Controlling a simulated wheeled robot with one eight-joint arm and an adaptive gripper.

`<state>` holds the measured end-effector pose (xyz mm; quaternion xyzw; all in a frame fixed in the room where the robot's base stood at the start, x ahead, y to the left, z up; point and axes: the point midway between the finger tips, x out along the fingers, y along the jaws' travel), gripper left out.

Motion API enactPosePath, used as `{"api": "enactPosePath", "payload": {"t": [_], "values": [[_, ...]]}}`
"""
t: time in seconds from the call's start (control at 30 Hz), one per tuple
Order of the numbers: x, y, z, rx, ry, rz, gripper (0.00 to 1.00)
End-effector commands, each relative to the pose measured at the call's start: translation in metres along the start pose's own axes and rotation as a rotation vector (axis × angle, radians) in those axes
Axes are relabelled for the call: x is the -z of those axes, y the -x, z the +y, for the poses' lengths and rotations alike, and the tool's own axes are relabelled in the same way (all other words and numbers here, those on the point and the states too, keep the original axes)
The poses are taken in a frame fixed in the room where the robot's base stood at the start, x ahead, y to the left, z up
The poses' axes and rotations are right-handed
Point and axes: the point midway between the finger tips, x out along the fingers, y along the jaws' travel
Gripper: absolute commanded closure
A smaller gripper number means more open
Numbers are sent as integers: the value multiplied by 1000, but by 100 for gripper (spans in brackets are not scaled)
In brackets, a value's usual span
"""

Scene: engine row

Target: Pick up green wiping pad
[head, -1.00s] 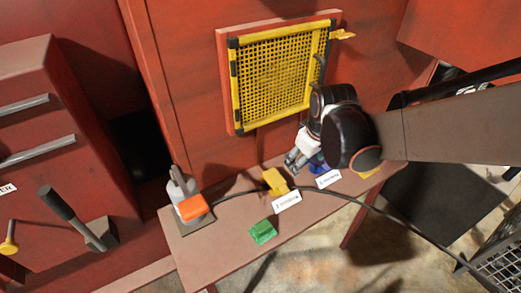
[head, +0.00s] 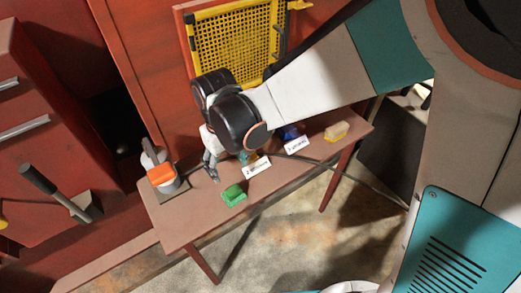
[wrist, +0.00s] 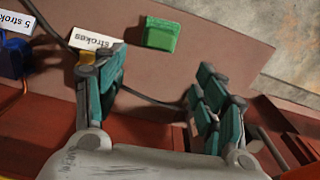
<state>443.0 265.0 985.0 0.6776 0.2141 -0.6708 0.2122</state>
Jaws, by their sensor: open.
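The green wiping pad (head: 233,195) lies on the red-brown table (head: 190,226) near its front edge. In the wrist view the pad (wrist: 160,34) is at the top middle, beyond the fingertips. My gripper (head: 213,172) is over the table, behind the pad in the head view and apart from it. In the wrist view my gripper (wrist: 158,82) has its two fingers spread wide with nothing between them. A yellow block is mostly hidden behind my gripper and a white label (head: 257,168).
An orange-and-grey tool (head: 162,175) stands at the table's left end. A blue object (head: 291,132) with a label and a pale yellow sponge-like block (head: 336,131) are to the right. A dark cable (wrist: 150,98) runs across the table. A yellow mesh panel (head: 235,45) is behind.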

Motion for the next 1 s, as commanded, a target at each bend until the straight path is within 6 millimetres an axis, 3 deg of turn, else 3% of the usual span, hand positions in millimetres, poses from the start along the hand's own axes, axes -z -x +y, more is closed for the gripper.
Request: {"api": "enactPosePath", "payload": {"t": [0.1, 0.5, 0.83, 1.0], "values": [[-10, -9, -11, 0, -2, -10, 35], [-8, -78, -9, 0, -5, -10, 35], [-7, -97, -8, 0, -5, -10, 35], [-2, -122, -5, 0, -5, -9, 35]]}}
